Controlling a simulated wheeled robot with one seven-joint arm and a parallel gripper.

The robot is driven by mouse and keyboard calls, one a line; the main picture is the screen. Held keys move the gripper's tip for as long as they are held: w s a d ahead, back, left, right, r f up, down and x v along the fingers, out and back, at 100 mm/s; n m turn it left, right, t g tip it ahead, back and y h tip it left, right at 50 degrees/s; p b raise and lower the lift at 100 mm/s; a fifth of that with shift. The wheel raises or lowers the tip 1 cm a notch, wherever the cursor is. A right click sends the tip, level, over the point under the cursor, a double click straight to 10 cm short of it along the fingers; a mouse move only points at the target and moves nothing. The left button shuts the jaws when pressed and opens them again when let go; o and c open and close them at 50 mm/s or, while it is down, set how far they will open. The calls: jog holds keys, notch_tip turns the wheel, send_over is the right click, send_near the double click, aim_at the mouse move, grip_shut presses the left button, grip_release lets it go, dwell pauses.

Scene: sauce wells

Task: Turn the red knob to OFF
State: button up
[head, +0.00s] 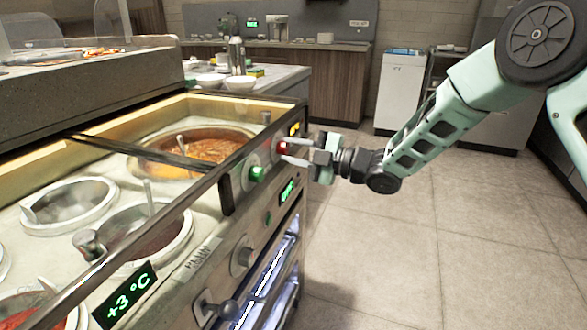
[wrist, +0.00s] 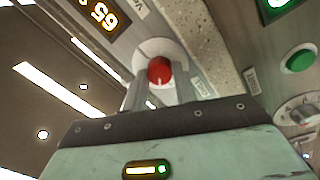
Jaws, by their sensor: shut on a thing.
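The red knob (head: 281,147) sits on the front panel of the steel sauce-well counter, near its far right end. In the wrist view the red knob (wrist: 159,70) stands on a round pale dial with a small light mark on its face. My gripper (head: 290,151) reaches in from the right, with one finger on each side of the knob; in the wrist view my gripper (wrist: 158,88) is shut on it. The fingers hide part of the dial.
A green button (head: 257,174) and a green display (head: 287,190) are close by on the panel. An amber display (wrist: 101,14) is beside the dial. A grey knob (head: 242,256) is nearer. Wells with sauce (head: 205,150) fill the counter. The tiled floor (head: 400,240) at right is clear.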

jog(key=n+b, duration=0.4)
jog(key=b, duration=0.1)
jog(key=shift+f+b, duration=0.35)
jog(key=shift+r+n+g+b, duration=0.1)
jog(key=shift+n+g+b, duration=0.2)
jog(key=shift+n+b, duration=0.5)
jog(key=shift+r+b, duration=0.15)
jog(key=shift+b, duration=0.15)
jog(key=o, duration=1)
jog(key=v, duration=0.5)
jog(key=p+v, duration=0.1)
jog(key=v, duration=0.5)
jog(key=p+v, duration=0.1)
jog(key=v, duration=0.5)
jog(key=shift+s+d+f, duration=0.1)
jog(key=shift+d+f, duration=0.1)
jog(key=shift+f, duration=0.1)
